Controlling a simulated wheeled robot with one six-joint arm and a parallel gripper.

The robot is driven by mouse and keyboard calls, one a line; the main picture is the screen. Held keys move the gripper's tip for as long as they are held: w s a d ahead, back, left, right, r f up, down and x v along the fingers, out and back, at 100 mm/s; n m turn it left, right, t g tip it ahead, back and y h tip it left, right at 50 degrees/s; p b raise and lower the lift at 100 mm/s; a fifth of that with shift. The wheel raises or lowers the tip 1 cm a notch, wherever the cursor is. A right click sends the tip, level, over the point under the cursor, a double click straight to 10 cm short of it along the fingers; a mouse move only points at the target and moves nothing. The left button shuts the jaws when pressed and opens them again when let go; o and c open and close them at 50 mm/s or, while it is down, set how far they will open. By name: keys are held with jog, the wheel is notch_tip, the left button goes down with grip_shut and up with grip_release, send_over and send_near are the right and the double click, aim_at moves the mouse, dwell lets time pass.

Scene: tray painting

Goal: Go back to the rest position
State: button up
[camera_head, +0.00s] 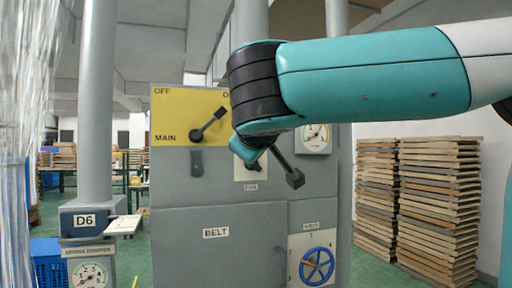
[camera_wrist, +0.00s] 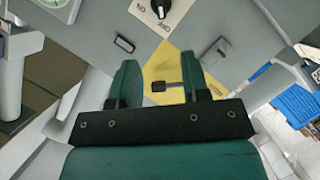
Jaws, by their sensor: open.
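My arm (camera_head: 375,75) reaches in from the right in the head view, bent at a black joint in front of the grey control cabinet (camera_head: 225,255). My gripper's fingers cannot be made out clearly there. In the wrist view my gripper (camera_wrist: 159,65) is open, its two teal fingers apart and pointing at the cabinet. A dark lever handle (camera_wrist: 168,87) shows between the fingers, over the yellow plate (camera_wrist: 163,65). I cannot tell how far it is from them. In the head view the MAIN lever (camera_head: 209,125) on the yellow plate (camera_head: 165,100) tilts up to the right.
A blue handwheel (camera_head: 317,266) is low on the cabinet. Stacked wooden trays (camera_head: 440,205) stand at the right. A D6 post with a damper box (camera_head: 88,222) stands at the left, near a blue crate (camera_head: 47,262).

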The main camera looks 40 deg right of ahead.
jog(key=shift+f, duration=0.1)
dwell(0.3)
jog(key=s+a+f+n+g+y+p, duration=0.1)
jog(key=s+a+f+g+y, duration=0.3)
jog(key=f, duration=0.4)
jog(key=s+a+f+n+g+y+p, duration=0.1)
jog(key=a+f+n+y+p, duration=0.1)
jog(key=a+f+y, duration=0.35)
jog(key=s+a+f+g+y, duration=0.1)
jog(key=s+a+f+g, duration=0.1)
jog(key=s, duration=0.3)
jog(key=s+a+f+g, duration=0.3)
jog(key=s+f, duration=0.1)
jog(key=s, duration=0.2)
jog(key=s+a+f+g+y+p, duration=0.1)
jog(key=s+a+f+g, duration=0.1)
jog(key=s+f, duration=0.2)
jog(key=shift+s+a+n+y, duration=0.3)
jog(key=shift+s+n+y, duration=0.1)
jog(key=shift+s, duration=0.45)
